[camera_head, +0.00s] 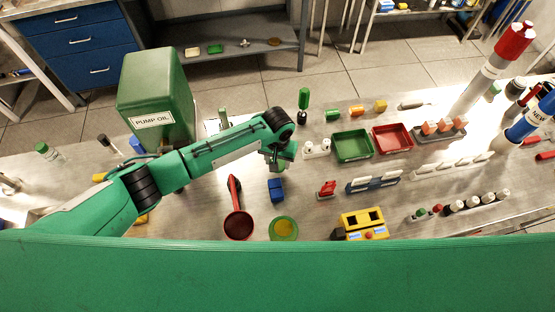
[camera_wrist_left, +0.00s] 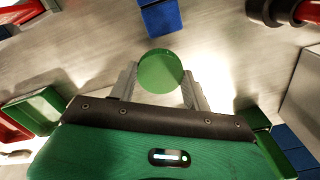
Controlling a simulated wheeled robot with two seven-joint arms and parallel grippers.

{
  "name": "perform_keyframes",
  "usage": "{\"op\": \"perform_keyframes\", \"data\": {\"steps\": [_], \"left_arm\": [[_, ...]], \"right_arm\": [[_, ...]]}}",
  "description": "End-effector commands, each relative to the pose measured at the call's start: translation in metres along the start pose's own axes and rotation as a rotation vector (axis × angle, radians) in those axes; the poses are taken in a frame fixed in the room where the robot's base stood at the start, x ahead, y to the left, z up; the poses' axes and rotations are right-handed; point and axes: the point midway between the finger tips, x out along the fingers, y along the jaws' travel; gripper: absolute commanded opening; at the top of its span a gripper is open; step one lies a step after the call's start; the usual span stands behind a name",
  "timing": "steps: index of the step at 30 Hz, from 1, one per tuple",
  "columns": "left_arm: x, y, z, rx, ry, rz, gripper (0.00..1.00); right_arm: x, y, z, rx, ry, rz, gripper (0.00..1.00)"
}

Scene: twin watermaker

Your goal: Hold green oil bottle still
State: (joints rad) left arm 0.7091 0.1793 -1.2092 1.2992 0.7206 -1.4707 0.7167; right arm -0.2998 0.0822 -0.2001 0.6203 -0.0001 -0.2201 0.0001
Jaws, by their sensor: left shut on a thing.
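My left gripper (camera_wrist_left: 160,86) is shut on a round green thing, which I take to be the green oil bottle (camera_wrist_left: 161,72). In the left wrist view only its flat round green top shows, between the two grey fingers, and its lower part is hidden. In the head view my left arm reaches across the table from the left, and my left gripper (camera_head: 279,162) points down near the table's middle. There the wrist hides most of what it holds. My right gripper is not in view.
A large green pump oil can (camera_head: 155,95) stands behind my left arm. In front of the gripper are a blue block (camera_head: 276,189), a red funnel (camera_head: 238,222) and a green dish (camera_head: 283,229). To the right are green (camera_head: 352,145) and red trays (camera_head: 392,139).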

Motion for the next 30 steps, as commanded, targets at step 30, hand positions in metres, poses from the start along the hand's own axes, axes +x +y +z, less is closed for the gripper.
{"op": "perform_keyframes", "data": {"steps": [30], "left_arm": [[-0.156,0.000,0.000,-0.001,0.000,0.001,0.28]], "right_arm": [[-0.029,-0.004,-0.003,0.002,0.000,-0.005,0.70]]}}
